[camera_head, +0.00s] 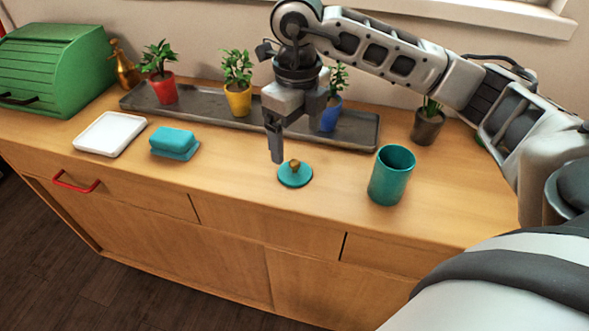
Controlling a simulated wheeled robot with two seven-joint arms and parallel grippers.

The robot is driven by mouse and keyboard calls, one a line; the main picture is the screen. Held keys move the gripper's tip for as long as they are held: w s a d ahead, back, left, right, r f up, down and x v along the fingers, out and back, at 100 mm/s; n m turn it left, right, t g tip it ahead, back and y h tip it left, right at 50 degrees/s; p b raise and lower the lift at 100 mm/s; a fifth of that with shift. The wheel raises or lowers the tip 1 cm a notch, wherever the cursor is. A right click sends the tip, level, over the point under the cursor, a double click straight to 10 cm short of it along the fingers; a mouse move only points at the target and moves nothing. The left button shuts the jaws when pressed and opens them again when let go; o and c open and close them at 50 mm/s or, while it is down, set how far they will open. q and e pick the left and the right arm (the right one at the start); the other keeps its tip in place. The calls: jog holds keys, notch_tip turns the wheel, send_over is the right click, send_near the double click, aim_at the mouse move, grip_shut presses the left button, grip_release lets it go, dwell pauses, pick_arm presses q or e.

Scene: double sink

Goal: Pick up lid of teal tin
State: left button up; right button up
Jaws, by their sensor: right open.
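The teal lid (294,176) lies flat on the wooden counter, with a small brown-gold knob (295,163) on top. The teal tin (391,176) stands upright and open to the right of the lid. My right gripper (276,158) points down just above and slightly left of the lid's knob, coming from the arm at the upper right. It is open and empty; one finger hides most of the other. My left gripper is not in view.
A teal butter dish (173,142) and a white tray (110,133) sit to the left. A long grey tray (206,108) with potted plants runs behind the gripper. A dark pot (427,127) stands behind the tin. The counter's front edge is close to the lid.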

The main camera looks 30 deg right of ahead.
aim_at(295, 162)
jog(key=shift+w+a+f+p, duration=0.15)
jog(key=shift+f+p, duration=0.1)
jog(key=shift+f, duration=1.7)
jog(key=shift+w+d+f+p, duration=0.1)
jog(key=shift+f+p, duration=0.15)
jog(key=shift+f, duration=1.7)
jog(key=c, duration=1.1)
